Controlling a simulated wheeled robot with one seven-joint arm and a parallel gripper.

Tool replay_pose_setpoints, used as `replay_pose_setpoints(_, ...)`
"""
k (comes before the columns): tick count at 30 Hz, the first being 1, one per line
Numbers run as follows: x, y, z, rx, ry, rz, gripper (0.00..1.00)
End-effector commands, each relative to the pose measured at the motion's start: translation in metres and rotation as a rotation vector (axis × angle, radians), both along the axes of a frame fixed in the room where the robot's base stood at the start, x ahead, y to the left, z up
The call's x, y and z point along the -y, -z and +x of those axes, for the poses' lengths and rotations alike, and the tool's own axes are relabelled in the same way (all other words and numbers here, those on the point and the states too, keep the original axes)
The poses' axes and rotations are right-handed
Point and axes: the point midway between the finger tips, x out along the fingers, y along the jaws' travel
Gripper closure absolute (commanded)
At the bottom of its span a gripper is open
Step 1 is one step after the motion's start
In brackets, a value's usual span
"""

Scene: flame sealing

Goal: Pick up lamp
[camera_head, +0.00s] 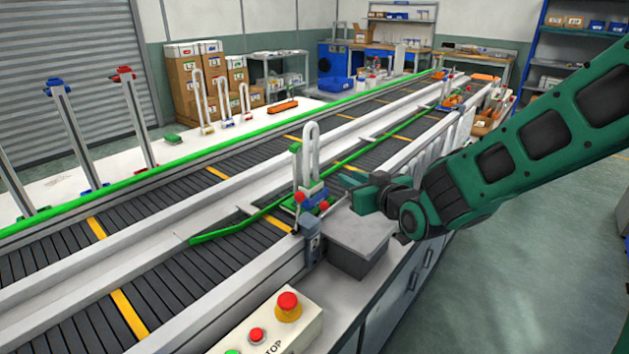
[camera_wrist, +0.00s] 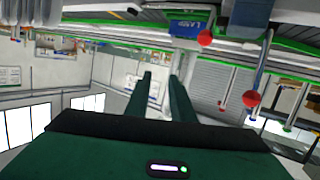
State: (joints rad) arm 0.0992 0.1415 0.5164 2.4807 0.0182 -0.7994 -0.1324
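A blue unit (camera_head: 313,195) with a white upright loop tube (camera_head: 311,145) and red knobs stands by the near side of the conveyor. I cannot tell for sure that it is the lamp. In the wrist view a blue labelled block (camera_wrist: 188,27) with a red ball beside it shows at the top; its label is too small to read surely. My gripper (camera_head: 350,187) is just right of the blue unit, above a grey box, and looks apart from it. In the wrist view my gripper's two fingers (camera_wrist: 160,90) are spread with nothing between them.
A grey box (camera_head: 358,238) stands under my gripper. A control panel (camera_head: 268,330) with red buttons is at the front. The conveyor (camera_head: 180,240) has green rails and a loose-ended green guide (camera_head: 235,232). Upright stands (camera_head: 75,135) are at left. Floor at right is clear.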

Motion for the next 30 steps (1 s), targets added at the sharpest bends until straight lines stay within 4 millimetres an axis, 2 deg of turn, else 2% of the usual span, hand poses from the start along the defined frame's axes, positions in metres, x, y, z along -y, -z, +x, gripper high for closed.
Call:
replay_pose_setpoints(1, -0.019, -0.005, -0.001, 0.037, -0.029, 0.036, 0.78)
replay_pose_setpoints(3, -0.039, -0.016, -0.003, 0.093, -0.058, 0.085, 0.78)
replay_pose_setpoints(6, -0.056, -0.028, -0.005, 0.147, -0.081, 0.138, 0.78)
replay_pose_setpoints(11, -0.069, -0.037, -0.002, 0.186, -0.092, 0.174, 0.78)
replay_pose_setpoints(19, -0.087, -0.037, 0.032, 0.189, -0.088, 0.177, 0.78)
replay_pose_setpoints(30, -0.099, -0.031, 0.055, 0.186, -0.087, 0.175, 0.78)
